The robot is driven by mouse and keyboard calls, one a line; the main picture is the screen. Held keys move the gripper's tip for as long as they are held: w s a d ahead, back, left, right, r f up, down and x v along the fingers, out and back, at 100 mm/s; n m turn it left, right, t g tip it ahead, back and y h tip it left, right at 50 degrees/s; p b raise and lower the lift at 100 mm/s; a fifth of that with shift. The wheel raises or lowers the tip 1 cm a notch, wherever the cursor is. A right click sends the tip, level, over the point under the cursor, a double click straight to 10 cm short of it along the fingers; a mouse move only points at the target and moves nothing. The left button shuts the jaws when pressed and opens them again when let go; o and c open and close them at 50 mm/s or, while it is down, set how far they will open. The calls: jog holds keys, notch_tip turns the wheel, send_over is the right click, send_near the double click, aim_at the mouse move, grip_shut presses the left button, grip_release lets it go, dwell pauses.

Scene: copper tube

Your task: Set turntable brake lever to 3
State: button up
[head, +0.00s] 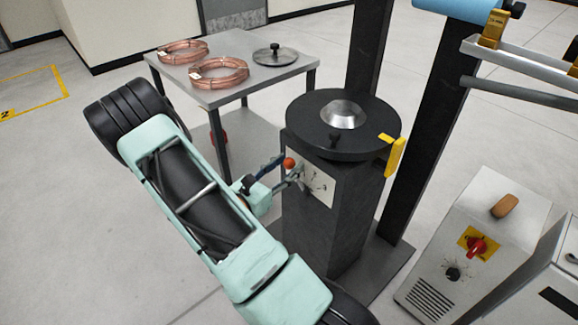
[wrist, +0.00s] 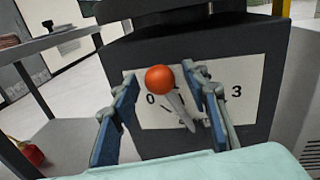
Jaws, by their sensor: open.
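The turntable brake lever (wrist: 178,108) is a grey bar with an orange-red ball knob (wrist: 160,79), in front of a white scale plate (wrist: 255,75). The plate shows 0 at left and 3 at right; marks between them are partly hidden. The lever leans up and left from its pivot, with the knob just above and right of the 0. My gripper (wrist: 160,76) is open, one finger on each side of the knob. The right finger looks closer to it; contact cannot be told. In the head view, the knob (head: 289,162) shows at my fingertips, beside the black turntable (head: 370,135).
A grey table (head: 230,82) with copper coils (head: 219,73) and a black disc (head: 275,56) stands behind left. A yellow bracket (head: 394,158) sticks out at the turntable's right. A control box (head: 440,262) stands at the lower right. Floor at far left is open.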

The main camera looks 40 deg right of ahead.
jog(key=shift+w+d, duration=0.15)
jog(key=shift+d, duration=0.35)
grip_shut()
